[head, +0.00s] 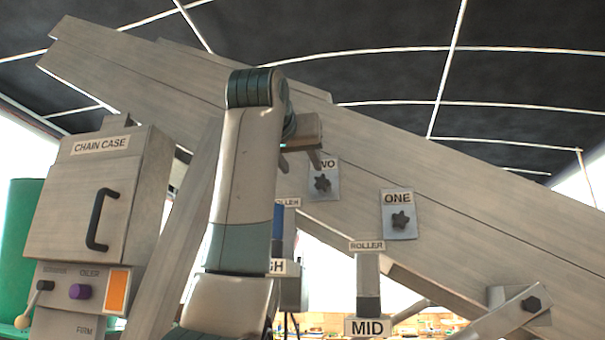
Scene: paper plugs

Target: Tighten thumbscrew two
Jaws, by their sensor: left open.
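Thumbscrew two is a dark star-shaped knob (322,184) on a grey plate labelled TWO, partly covered by my gripper, on the side of the sloping metal conveyor. My left gripper (300,165) is open, with its fingers pointing down just above and left of that knob. I see no contact between the fingers and the knob. Thumbscrew one, a similar dark knob (401,220), sits on the plate labelled ONE, lower and to the right. My left arm stands upright in front of the conveyor and hides part of it. My right gripper is out of view.
A chain case (75,220) with a black handle stands at left, above a panel with a purple knob (80,292) and a lever. A roller post (368,280) marked MID stands below plate ONE. A diagonal brace (515,312) is at lower right. A green cylinder (18,230) is far left.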

